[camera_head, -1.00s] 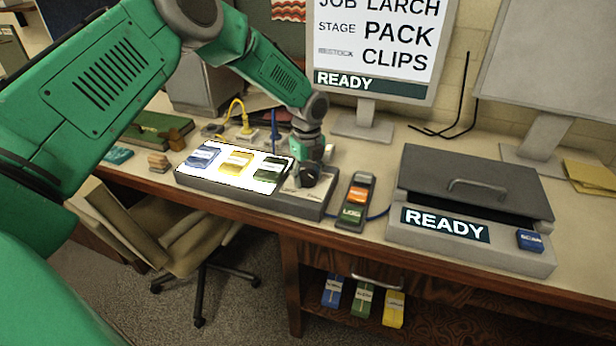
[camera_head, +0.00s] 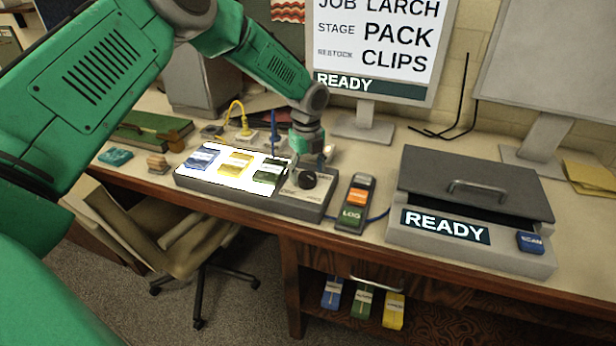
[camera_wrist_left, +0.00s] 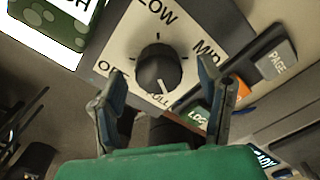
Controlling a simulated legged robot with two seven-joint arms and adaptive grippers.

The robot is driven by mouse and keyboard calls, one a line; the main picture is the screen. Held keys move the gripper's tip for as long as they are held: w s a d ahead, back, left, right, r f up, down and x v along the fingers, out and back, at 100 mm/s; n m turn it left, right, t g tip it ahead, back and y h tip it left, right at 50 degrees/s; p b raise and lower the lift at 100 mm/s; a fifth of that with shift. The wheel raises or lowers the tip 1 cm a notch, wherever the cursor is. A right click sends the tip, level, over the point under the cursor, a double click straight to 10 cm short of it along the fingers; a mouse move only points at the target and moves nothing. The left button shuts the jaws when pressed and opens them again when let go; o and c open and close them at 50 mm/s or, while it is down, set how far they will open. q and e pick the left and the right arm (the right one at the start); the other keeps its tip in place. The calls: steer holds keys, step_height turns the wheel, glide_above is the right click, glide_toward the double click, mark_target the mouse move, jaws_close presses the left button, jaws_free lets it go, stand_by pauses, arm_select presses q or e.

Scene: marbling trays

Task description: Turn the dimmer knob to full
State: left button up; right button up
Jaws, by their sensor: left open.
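The black dimmer knob (camera_head: 307,180) sits on the right end of the grey light box (camera_head: 250,196). In the left wrist view the knob (camera_wrist_left: 158,68) is ringed by OFF, LOW, MID and FULL labels. A white mark on the knob points toward the FULL label (camera_wrist_left: 158,99). My left gripper (camera_head: 312,160) is open, just behind and above the knob in the head view. In the left wrist view its two fingers stand apart on either side of the knob, with nothing held. My right gripper is not in view.
The lit panel carries blue, yellow and green packets (camera_head: 268,170). A handset with orange and green buttons (camera_head: 354,203) stands close to the right. A lidded grey press reading READY (camera_head: 470,238) is farther right. A chair (camera_head: 185,240) is below the table edge.

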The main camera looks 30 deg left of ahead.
mark_target(307, 174)
arm_select(q)
step_height(307, 174, up, 10)
steer(key=shift+f, duration=0.15)
steer(key=shift+w, duration=0.1)
stand_by(0.3)
